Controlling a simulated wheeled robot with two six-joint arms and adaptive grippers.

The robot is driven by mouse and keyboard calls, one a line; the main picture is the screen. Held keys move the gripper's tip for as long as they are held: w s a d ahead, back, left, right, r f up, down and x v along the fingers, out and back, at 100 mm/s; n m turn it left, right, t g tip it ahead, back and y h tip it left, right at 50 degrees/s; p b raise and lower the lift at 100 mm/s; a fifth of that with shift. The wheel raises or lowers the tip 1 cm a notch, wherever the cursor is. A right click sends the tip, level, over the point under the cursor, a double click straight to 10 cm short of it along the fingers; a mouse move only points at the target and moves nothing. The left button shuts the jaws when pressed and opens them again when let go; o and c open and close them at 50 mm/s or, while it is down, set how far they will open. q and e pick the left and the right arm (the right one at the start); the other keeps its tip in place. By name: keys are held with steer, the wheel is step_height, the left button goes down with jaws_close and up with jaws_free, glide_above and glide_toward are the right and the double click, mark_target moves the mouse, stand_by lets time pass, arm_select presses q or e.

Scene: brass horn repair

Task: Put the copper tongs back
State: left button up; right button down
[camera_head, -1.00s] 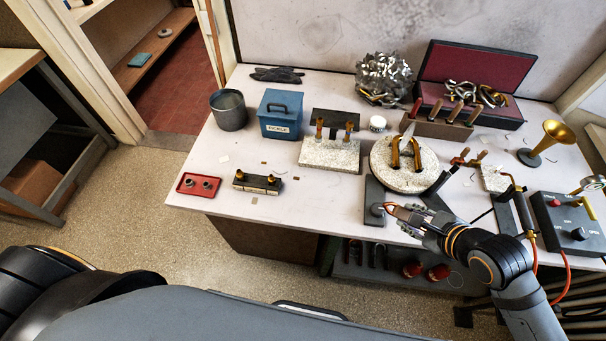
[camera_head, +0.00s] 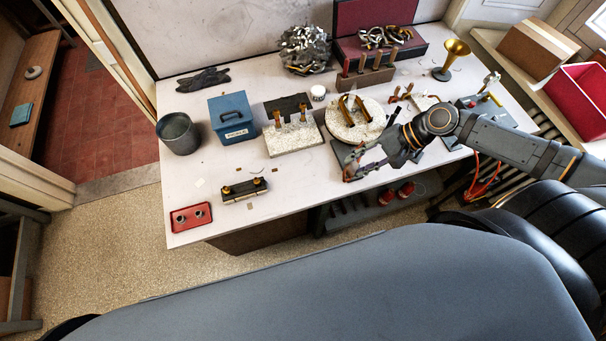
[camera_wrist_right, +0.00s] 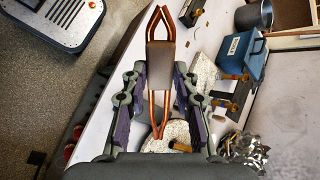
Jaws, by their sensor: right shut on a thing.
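My right gripper (camera_head: 352,172) is in front of the round stone disc, over the front edge of the bench. In the right wrist view, my right gripper (camera_wrist_right: 160,90) is shut on the copper tongs (camera_wrist_right: 158,118). The tongs show as two copper-coloured prongs with a grey-brown block (camera_wrist_right: 161,62) across their middle. They point away from the wrist, with the bench below. In the head view the tongs are too small and covered to make out clearly. My left gripper is not in view.
A blue pickle box (camera_head: 232,118) and a grey pot (camera_head: 178,133) stand at the back left. A round disc (camera_head: 340,128) and a stone block (camera_head: 293,140) stand mid-bench. A red tray (camera_head: 191,217) lies front left.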

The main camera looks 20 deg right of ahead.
steer(key=a+f+b, duration=0.1)
steer(key=b, duration=0.1)
steer(key=w+a+f+b, duration=0.1)
steer(key=shift+w+f+b, duration=0.3)
steer(key=shift+b, duration=0.1)
steer(key=w+x, duration=0.1)
steer(key=x, duration=0.3)
steer(key=w+x, duration=0.1)
steer(key=x, duration=0.4)
steer(key=w+x, duration=0.1)
steer(key=x, duration=0.4)
steer(key=shift+w+r, duration=0.15)
steer(key=shift+r, duration=0.05)
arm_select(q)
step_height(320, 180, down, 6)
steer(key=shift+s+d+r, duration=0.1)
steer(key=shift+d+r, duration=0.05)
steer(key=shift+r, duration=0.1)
arm_select(e)
steer(key=shift+f, duration=0.15)
steer(key=c, duration=1)
jaws_free()
steer(key=shift+c, duration=0.2)
